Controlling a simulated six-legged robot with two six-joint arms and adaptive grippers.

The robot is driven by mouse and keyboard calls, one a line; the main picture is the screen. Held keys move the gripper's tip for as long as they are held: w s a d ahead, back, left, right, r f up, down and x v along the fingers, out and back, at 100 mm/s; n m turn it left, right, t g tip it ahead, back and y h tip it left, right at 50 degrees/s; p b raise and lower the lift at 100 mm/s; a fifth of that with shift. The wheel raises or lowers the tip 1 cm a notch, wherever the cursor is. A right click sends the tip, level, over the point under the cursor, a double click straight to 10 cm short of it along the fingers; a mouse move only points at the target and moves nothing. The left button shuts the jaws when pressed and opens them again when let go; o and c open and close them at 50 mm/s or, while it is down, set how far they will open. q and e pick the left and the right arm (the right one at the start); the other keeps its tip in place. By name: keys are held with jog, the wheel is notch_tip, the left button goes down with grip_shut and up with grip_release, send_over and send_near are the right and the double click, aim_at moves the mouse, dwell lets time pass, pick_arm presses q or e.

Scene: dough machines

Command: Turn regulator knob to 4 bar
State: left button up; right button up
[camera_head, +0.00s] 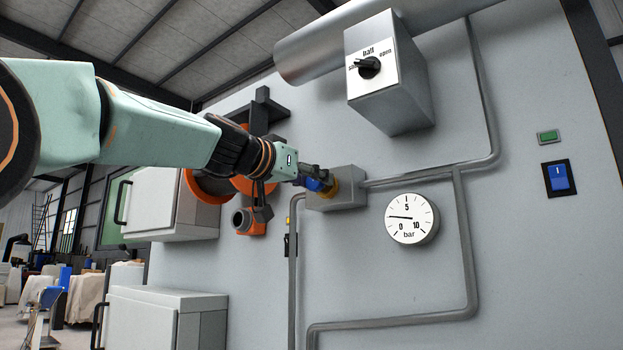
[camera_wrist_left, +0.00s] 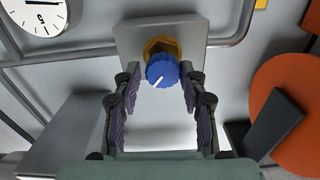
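The blue ribbed regulator knob (camera_wrist_left: 162,70) sits on a brass collar (camera_wrist_left: 162,46) on a grey block (camera_wrist_left: 190,35). Its white mark points to the lower left in the wrist view. My left gripper (camera_wrist_left: 161,82) is open, with one finger on each side of the knob and a narrow gap showing at both sides. In the head view the left gripper (camera_head: 317,176) reaches the knob (camera_head: 315,185), partly covering it. The round pressure gauge (camera_head: 411,222) is right of the block; its needle points left, between 0 and 5 bar. My right gripper is not in view.
A grey box with a black ball-valve selector (camera_head: 369,67) is above. Pipes (camera_head: 466,240) run along the panel. A blue switch (camera_head: 560,178) and green button (camera_head: 548,136) are at right. An orange disc (camera_wrist_left: 290,105) and dark bar lie beside the gripper.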

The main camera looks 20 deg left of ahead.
pick_arm(q)
jog(key=shift+w+a+f, duration=0.15)
jog(key=shift+w+f, duration=0.05)
jog(key=shift+w, duration=0.05)
jog(key=c, duration=0.3)
jog(key=shift+f, duration=0.1)
jog(key=c, duration=0.4)
jog(key=m+b, duration=0.3)
jog(key=shift+f, duration=0.2)
jog(key=shift+m+b, duration=0.65)
jog(key=shift+m, duration=0.45)
jog(key=shift+m+b, duration=0.4)
jog(key=shift+m, duration=0.5)
